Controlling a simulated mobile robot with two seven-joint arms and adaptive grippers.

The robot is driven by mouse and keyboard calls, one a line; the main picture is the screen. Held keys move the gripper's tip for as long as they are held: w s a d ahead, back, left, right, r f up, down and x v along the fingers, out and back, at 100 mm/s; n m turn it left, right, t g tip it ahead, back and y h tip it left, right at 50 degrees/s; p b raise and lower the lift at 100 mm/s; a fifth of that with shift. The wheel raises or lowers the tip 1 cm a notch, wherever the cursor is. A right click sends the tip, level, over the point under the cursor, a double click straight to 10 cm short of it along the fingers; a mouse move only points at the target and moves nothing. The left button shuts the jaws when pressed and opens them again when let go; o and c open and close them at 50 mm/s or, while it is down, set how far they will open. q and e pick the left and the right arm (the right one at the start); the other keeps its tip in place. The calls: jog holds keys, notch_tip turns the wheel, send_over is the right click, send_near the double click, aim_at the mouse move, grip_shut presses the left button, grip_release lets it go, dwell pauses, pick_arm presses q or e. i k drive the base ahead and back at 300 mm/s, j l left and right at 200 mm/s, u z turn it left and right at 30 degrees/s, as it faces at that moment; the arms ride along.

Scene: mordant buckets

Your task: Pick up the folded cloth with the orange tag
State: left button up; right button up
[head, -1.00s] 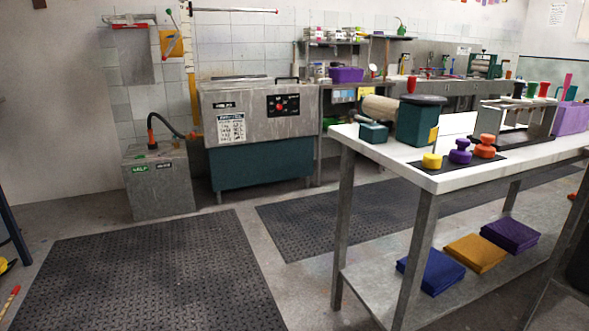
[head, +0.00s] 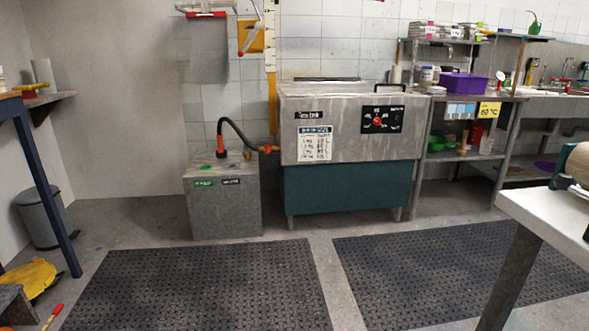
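No folded cloth with an orange tag can be made out in the head view now. The white-topped table (head: 548,212) shows only its left corner and one leg at the right edge; its lower shelf is almost wholly out of the picture. Neither of my grippers is in view.
A steel and teal vat (head: 335,185) stands at the back wall beside a grey box (head: 222,200) with a hose. Black floor mats (head: 205,285) lie in front. A grey bin (head: 42,218), yellow item (head: 28,277) and blue table leg (head: 45,190) are at left.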

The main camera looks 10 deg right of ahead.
aim_at(438, 90)
jog(key=i, duration=1.7)
jog(key=i+z, duration=0.35)
jog(key=i+j+z, duration=0.1)
jog(key=i+z, duration=0.25)
jog(key=i, duration=0.15)
jog(key=i+j+z, duration=0.35)
jog(key=i+l+z, duration=0.25)
jog(key=z, duration=0.25)
jog(key=i+z, duration=0.8)
jog(key=z, duration=0.15)
jog(key=i+u, duration=0.25)
jog(key=i, duration=0.25)
jog(key=i+l+u, duration=0.3)
jog(key=i, duration=0.15)
jog(key=i+l+u, duration=0.25)
jog(key=i, duration=0.2)
jog(key=i+l+u, duration=0.1)
jog(key=i+u, duration=0.3)
jog(key=i+l+u, duration=0.15)
jog(key=u, duration=0.25)
jog(key=i+l+u, duration=0.25)
jog(key=u, duration=0.15)
